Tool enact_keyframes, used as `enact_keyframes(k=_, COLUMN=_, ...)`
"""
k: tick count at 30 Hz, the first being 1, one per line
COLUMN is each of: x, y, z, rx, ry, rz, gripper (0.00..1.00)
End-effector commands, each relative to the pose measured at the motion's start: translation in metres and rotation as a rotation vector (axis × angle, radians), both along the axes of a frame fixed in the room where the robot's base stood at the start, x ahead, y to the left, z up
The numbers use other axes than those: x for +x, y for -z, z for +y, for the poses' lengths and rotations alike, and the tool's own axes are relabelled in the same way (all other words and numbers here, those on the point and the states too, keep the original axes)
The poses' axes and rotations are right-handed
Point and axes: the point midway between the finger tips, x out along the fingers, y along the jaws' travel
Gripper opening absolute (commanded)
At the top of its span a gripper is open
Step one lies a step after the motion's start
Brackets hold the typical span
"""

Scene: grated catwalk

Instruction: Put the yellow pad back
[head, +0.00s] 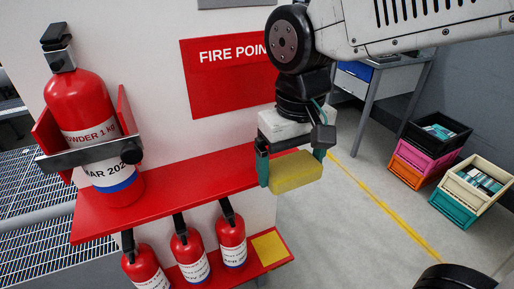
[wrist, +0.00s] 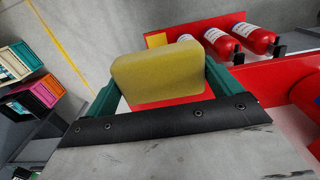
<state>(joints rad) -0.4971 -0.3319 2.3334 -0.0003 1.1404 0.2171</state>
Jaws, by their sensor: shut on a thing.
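The yellow pad (head: 295,172) is a thick block between the two green fingers of my gripper (head: 291,165). My gripper is shut on it and holds it in the air at the right end of the upper red shelf (head: 185,180). In the wrist view the pad (wrist: 155,72) fills the space between the green fingers (wrist: 160,80). A flat yellow square (head: 269,247) marks the bare right end of the lower red shelf (head: 282,262); it also shows in the wrist view (wrist: 156,40).
Several small extinguishers (head: 189,251) stand left of the yellow square. A large extinguisher (head: 90,130) sits in a bracket on the upper shelf. A red FIRE POINT sign (head: 215,75) is on the panel behind. Stacked crates (head: 430,145) stand on the floor at right.

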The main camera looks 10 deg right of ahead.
Motion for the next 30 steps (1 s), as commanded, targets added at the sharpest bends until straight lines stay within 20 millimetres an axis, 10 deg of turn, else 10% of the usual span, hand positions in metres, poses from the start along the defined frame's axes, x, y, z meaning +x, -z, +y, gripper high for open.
enact_keyframes(k=14, x=0.101, y=0.011, z=0.055, rx=0.000, ry=0.002, rz=0.000, gripper=0.72)
enact_keyframes(k=30, x=0.110, y=0.047, z=0.060, rx=0.000, ry=0.002, rz=-0.001, gripper=0.72)
